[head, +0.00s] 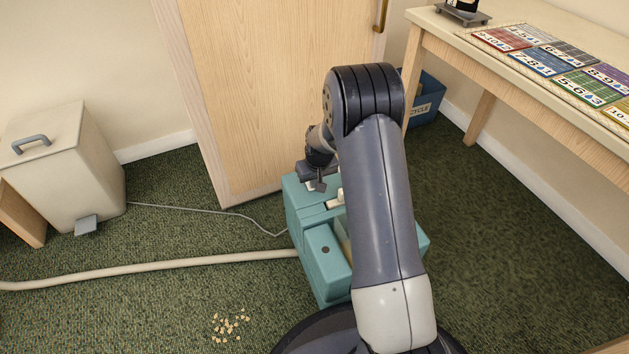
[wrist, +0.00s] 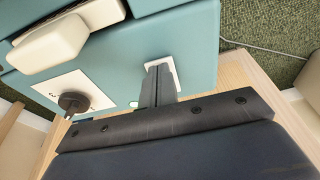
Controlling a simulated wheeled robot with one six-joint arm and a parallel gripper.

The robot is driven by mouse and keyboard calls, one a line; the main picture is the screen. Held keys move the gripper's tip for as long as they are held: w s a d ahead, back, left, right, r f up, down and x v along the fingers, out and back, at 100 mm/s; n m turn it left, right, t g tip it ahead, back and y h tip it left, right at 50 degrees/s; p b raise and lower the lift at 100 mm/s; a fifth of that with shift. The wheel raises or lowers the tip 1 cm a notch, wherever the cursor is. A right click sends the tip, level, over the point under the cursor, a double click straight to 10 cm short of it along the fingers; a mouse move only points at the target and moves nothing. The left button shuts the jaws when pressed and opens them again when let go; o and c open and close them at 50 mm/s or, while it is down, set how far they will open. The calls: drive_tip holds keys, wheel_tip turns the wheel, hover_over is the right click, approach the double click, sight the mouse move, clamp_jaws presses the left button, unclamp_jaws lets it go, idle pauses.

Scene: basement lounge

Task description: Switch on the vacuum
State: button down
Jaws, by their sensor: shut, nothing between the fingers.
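The vacuum is a teal box (head: 325,262) on the carpet, partly hidden behind my arm in the head view. The wrist view shows its teal top (wrist: 195,50) close up, with a cream handle (wrist: 50,45), a black knob (wrist: 73,103) on a white marked plate, and a small pale dot (wrist: 133,104). My gripper (wrist: 160,72) is shut and empty, its fingertips over a small white plate (wrist: 176,68). The fingers hide much of this plate, and I cannot tell if they touch it. In the head view my gripper (head: 319,186) is at the vacuum's far end.
A cream hose (head: 150,270) and a thin grey cord (head: 190,210) run left from the vacuum. A pedal bin (head: 65,150) stands left, a wooden door (head: 275,90) behind. A table (head: 455,45) and blue recycling box (head: 425,100) are right. Crumbs (head: 230,325) lie in front.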

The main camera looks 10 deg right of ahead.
drive_tip(key=shift+r, duration=0.6)
drive_tip(key=shift+p, duration=0.3)
drive_tip(key=shift+r, duration=0.35)
drive_tip(key=s+p+v, duration=0.2)
drive_tip(key=p+v, duration=0.4)
drive_tip(key=v, duration=0.7)
drive_tip(key=shift+f, duration=0.25)
drive_tip(key=shift+d+f, duration=0.1)
drive_tip(key=shift+d, duration=0.05)
